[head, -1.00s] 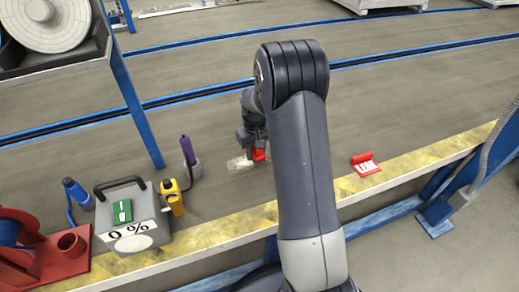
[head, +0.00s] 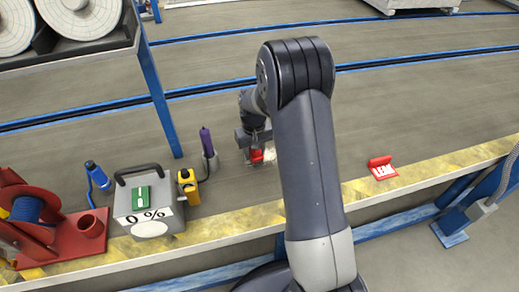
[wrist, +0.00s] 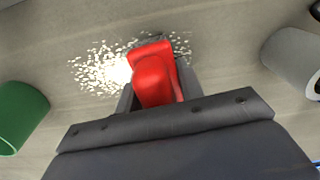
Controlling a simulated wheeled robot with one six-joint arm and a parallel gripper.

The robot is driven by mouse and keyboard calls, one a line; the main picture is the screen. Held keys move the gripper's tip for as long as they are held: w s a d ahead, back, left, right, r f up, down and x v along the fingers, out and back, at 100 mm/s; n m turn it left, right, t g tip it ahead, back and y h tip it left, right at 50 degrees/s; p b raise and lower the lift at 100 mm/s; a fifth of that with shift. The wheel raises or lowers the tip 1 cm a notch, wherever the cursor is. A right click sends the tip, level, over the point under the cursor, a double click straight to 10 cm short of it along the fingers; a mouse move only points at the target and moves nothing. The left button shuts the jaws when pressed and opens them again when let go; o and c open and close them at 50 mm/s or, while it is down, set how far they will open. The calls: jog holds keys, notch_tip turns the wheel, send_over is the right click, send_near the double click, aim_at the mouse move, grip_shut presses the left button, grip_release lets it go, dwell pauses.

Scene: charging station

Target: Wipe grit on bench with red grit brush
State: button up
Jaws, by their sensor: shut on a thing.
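The red grit brush (head: 256,154) is held in my gripper (head: 253,140), low over the bench (head: 330,165). In the wrist view the brush (wrist: 155,75) sits between the dark jaws, with its head at the bench surface. Pale grit (wrist: 100,70) lies scattered around the brush head, mostly on its left in that view, with a little on its right. In the head view the grit (head: 270,153) shows as a small pale patch at the right of the brush. My arm hides part of the bench to its right.
A red stand (head: 382,169) is near the front edge at right.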

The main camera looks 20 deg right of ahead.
aim_at(244, 160)
jog(key=shift+a+p, duration=0.3)
jog(key=shift+a, duration=1.55)
jog(key=shift+f, duration=0.1)
jog(key=shift+d, duration=0.1)
